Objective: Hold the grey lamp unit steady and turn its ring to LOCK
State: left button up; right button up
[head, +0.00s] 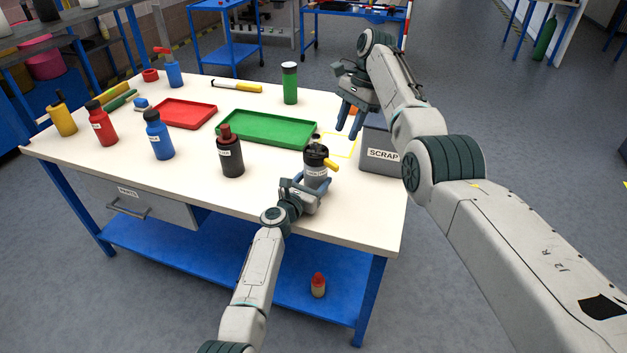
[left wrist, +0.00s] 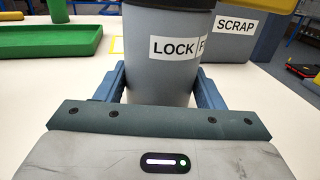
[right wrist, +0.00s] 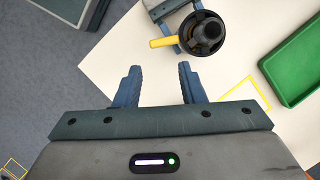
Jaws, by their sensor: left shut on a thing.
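The grey lamp unit (head: 314,177) stands upright near the table's front right, with a black ring (head: 315,154) on top. A yellow lever (head: 331,165) sticks out from the ring. In the left wrist view the grey body (left wrist: 160,78) shows a LOCK label (left wrist: 174,47) and part of a second label beginning with F. The lever is to the right of LOCK there, cut by the frame's top. My left gripper (head: 312,188) is shut around the body. My right gripper (head: 349,122) is open and empty above the table; its wrist view shows the lever (right wrist: 163,42) beyond its fingertips.
A grey SCRAP bin (head: 382,157) stands right of the lamp unit, close to my right arm. A green tray (head: 268,141) lies behind it, beside a yellow outlined square (head: 352,146). A dark bottle (head: 230,158) stands to the left. The table's front edge is close.

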aim_at(338, 167)
jog(key=shift+c, duration=0.2)
